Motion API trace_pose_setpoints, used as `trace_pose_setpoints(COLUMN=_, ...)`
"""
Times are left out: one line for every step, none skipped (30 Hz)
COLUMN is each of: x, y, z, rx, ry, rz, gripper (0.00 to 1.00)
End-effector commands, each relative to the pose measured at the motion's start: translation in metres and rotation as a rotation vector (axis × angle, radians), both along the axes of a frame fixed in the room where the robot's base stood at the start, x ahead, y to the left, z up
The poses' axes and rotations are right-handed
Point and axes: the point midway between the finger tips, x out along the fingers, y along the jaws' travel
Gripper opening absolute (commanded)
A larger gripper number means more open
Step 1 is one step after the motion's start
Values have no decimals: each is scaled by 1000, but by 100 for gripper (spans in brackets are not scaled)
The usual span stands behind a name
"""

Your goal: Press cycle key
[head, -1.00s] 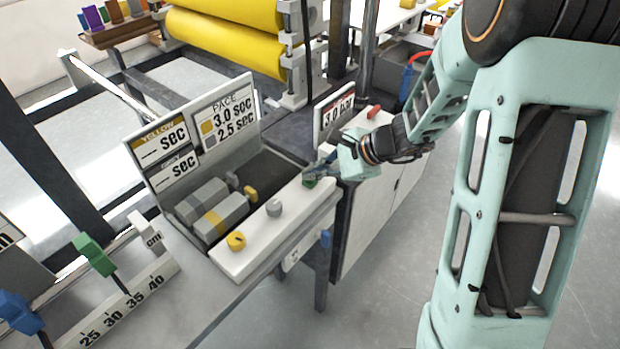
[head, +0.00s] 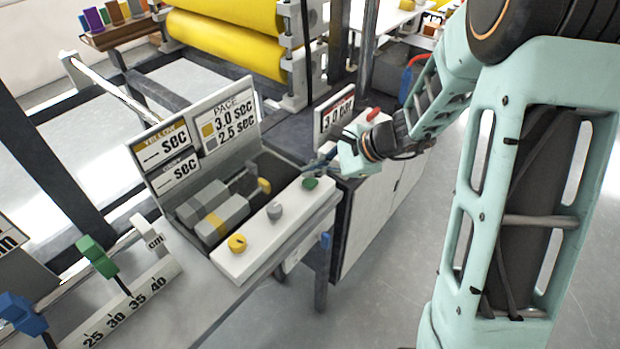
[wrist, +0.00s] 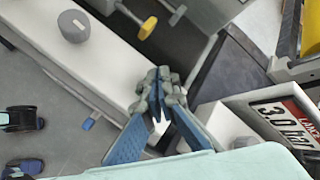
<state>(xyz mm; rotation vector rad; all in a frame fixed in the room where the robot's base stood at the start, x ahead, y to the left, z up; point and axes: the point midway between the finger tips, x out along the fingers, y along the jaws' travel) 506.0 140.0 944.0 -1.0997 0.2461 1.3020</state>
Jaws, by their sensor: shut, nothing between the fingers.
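The white key panel (head: 255,250) carries a yellow key (head: 237,243), a grey key (head: 275,210) and a green key (head: 311,183). None has a readable label. My gripper (head: 320,163) is shut and empty, with its blue fingertips just behind and above the green key in the head view; whether they touch it is unclear. In the wrist view, the shut fingers (wrist: 160,95) cover the panel's end and hide the green key. The grey key (wrist: 72,25) shows at upper left there.
Two grey cylinders with rods lie behind the panel, one with a yellow end (head: 264,186). The pace sign (head: 228,120) stands behind them. The 3.0 bar sign (head: 334,115) and a red handle (head: 372,114) are close to my wrist. Open floor lies in front.

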Motion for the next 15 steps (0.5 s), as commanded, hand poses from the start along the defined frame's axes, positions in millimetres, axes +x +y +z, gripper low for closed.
trace_pose_setpoints(x=0, y=0, z=0, rx=0, ry=0, rz=0, gripper=0)
trace_pose_setpoints(x=0, y=0, z=0, rx=0, ry=0, rz=0, gripper=0)
trace_pose_setpoints(x=0, y=0, z=0, rx=0, ry=0, rz=0, gripper=0)
trace_pose_setpoints(x=0, y=0, z=0, rx=0, ry=0, rz=0, gripper=0)
trace_pose_setpoints(x=0, y=0, z=0, rx=0, ry=0, rz=0, gripper=0)
trace_pose_setpoints(x=0, y=0, z=2, rx=0, ry=-1, rz=1, gripper=0)
trace_pose_setpoints(x=0, y=0, z=3, rx=0, ry=-1, rz=1, gripper=0)
trace_pose_setpoints(x=0, y=0, z=5, rx=0, ry=-1, rz=0, gripper=0)
trace_pose_setpoints(x=0, y=0, z=8, rx=0, ry=-1, rz=0, gripper=0)
trace_pose_setpoints(x=0, y=0, z=11, rx=0, ry=-2, rz=1, gripper=0)
trace_pose_setpoints(x=0, y=0, z=14, rx=0, ry=-2, rz=1, gripper=0)
trace_pose_setpoints(x=0, y=0, z=19, rx=0, ry=-2, rz=1, gripper=0)
trace_pose_setpoints(x=0, y=0, z=22, rx=0, ry=-2, rz=1, gripper=0)
trace_pose_setpoints(x=0, y=0, z=25, rx=-1, ry=-1, rz=1, gripper=0)
trace_pose_setpoints(x=0, y=0, z=29, rx=0, ry=-1, rz=1, gripper=0)
